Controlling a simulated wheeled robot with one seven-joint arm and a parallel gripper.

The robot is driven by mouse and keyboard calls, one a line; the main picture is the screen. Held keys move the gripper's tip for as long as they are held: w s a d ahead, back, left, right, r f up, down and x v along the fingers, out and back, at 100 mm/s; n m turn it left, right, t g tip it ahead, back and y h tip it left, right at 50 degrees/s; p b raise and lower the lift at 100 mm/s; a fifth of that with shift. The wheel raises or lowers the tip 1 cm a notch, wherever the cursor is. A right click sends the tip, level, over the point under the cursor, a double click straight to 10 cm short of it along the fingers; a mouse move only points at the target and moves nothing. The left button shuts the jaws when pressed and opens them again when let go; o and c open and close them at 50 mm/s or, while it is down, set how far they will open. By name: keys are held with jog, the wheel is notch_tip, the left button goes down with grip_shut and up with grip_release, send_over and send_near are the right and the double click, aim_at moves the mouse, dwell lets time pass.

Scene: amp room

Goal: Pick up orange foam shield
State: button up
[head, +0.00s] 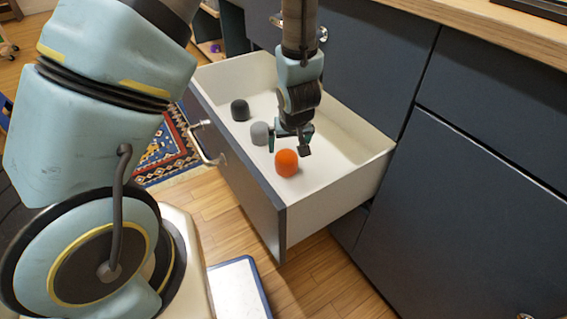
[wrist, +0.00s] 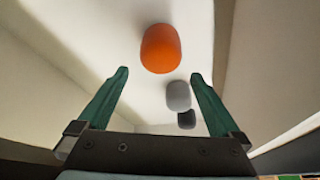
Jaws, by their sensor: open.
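The orange foam shield (head: 286,162) is a small rounded cap standing in the open white drawer in the head view. In the wrist view the orange foam shield (wrist: 160,48) lies beyond the fingertips, roughly centred between them. My gripper (head: 290,142) is open and empty, pointing down inside the drawer just behind the orange shield and apart from it. In the wrist view the green fingers of my gripper (wrist: 160,75) are spread wide with nothing between the tips.
A grey foam shield (head: 260,133) and a black one (head: 240,110) stand farther along the drawer (head: 345,162). Dark cabinet fronts (head: 470,190) and a wooden counter (head: 480,25) stand to the right. The drawer's right part is clear.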

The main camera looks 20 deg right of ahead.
aim_at(286, 159)
jog(key=b+x, duration=0.3)
jog(key=x, duration=0.7)
jog(key=shift+f+b, duration=0.15)
jog(key=shift+b, duration=0.15)
jog(key=shift+c, duration=0.2)
jog(key=c, duration=1.1)
